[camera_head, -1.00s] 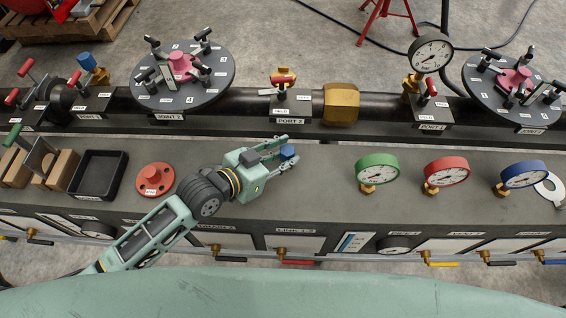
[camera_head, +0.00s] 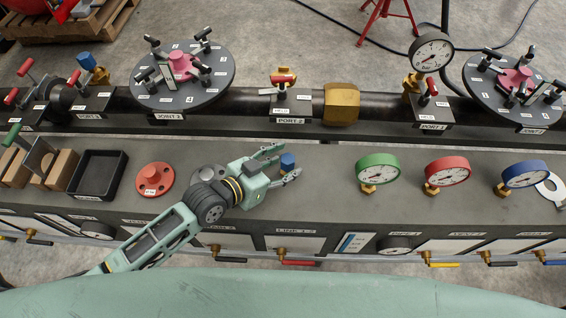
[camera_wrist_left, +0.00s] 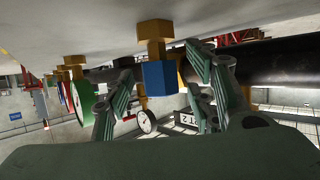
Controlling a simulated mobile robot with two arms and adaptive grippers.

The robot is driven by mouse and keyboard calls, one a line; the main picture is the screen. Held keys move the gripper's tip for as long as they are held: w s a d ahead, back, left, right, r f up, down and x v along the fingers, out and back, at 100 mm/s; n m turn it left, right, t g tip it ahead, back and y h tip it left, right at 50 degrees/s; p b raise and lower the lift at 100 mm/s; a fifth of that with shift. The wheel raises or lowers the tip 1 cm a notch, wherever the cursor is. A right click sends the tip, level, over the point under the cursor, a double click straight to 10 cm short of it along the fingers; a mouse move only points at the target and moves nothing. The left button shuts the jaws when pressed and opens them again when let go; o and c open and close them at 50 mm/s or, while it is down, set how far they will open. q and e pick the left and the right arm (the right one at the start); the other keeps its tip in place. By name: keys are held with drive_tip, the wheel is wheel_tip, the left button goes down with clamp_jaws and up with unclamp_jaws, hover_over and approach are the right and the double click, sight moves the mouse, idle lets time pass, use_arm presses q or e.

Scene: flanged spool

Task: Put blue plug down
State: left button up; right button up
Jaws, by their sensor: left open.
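The blue plug (camera_head: 288,161) stands on the grey bench top, right of the red flanged disc. In the left wrist view, which looks upside down, the blue plug (camera_wrist_left: 160,78) shows its blue cap and a brass hex end (camera_wrist_left: 155,38) against the bench surface. My left gripper (camera_head: 284,163) is open, with its fingers spread on either side of the plug and apart from it. In the wrist view the fingers (camera_wrist_left: 160,88) also flank the plug with gaps. My right gripper is not in view.
The red disc (camera_head: 154,179) and a black tray (camera_head: 97,175) lie to the left. A green gauge (camera_head: 378,168), a red gauge (camera_head: 447,172) and a blue gauge (camera_head: 525,174) stand to the right. The black pipe (camera_head: 235,105) with PORT 2 (camera_head: 291,106) runs behind. Bench between plug and green gauge is clear.

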use_arm(q)
drive_tip(key=shift+r, duration=0.2)
drive_tip(key=v, duration=1.2)
